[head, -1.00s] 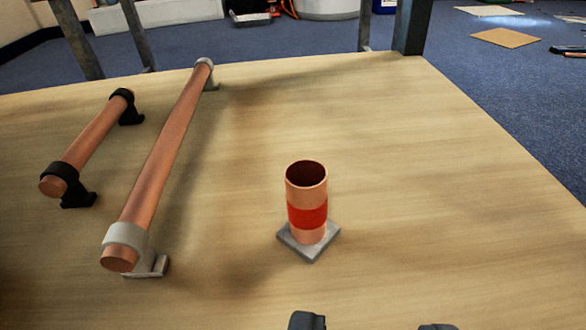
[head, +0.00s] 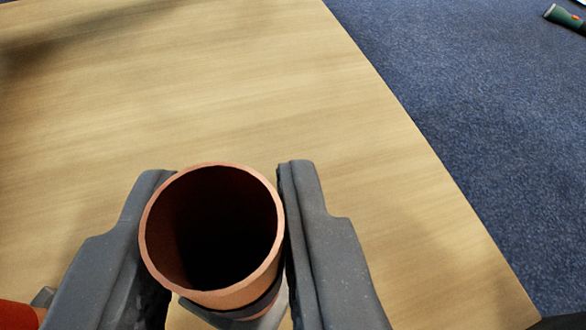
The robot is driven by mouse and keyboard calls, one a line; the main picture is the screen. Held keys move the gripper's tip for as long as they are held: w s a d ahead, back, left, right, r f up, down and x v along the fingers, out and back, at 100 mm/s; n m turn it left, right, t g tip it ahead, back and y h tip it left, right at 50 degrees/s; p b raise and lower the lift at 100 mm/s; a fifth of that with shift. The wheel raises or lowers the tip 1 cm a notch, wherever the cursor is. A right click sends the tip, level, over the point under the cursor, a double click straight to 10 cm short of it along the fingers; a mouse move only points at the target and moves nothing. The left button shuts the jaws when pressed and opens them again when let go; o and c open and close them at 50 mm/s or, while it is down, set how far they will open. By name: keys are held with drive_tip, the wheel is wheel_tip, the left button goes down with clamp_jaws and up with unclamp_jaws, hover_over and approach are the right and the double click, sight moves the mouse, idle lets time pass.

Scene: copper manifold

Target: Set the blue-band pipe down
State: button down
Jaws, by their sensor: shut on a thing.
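A copper pipe (head: 236,298) stands between the two grey fingers of my gripper (head: 224,185), low in the middle of the head view. Its open, dark end faces the camera. A dark band shows just under its rim at the front; its blue colour is hard to make out. My gripper is shut on this pipe, one finger against each side. A small pale grey surface (head: 268,321) shows below the pipe; I cannot tell whether the pipe touches it. The pipe's lower end is hidden.
A red-banded thing (head: 15,316) shows at the lower left corner, close to my left finger. The wooden tabletop (head: 250,80) is bare ahead. Its right edge runs diagonally down to the blue carpet (head: 480,130). A green object (head: 566,17) lies on the floor.

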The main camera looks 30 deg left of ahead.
sight(250, 317)
drive_tip(key=shift+w+a+f, duration=0.1)
drive_tip(key=shift+w+a, duration=0.05)
drive_tip(key=shift+w, duration=0.3)
wheel_tip(250, 317, down, 4)
drive_tip(key=shift+s+r+b, duration=0.1)
drive_tip(key=shift+r+b, duration=0.15)
drive_tip(key=shift+b, duration=0.7)
drive_tip(key=shift+r, duration=0.1)
drive_tip(key=c, duration=1.1)
unclamp_jaws()
drive_tip(key=shift+c, duration=0.2)
drive_tip(key=p+v, duration=0.3)
drive_tip(key=v, duration=0.8)
drive_tip(key=shift+s+d+r+p, duration=0.15)
drive_tip(key=shift+s+d+p, duration=0.15)
drive_tip(key=shift+s+d, duration=0.1)
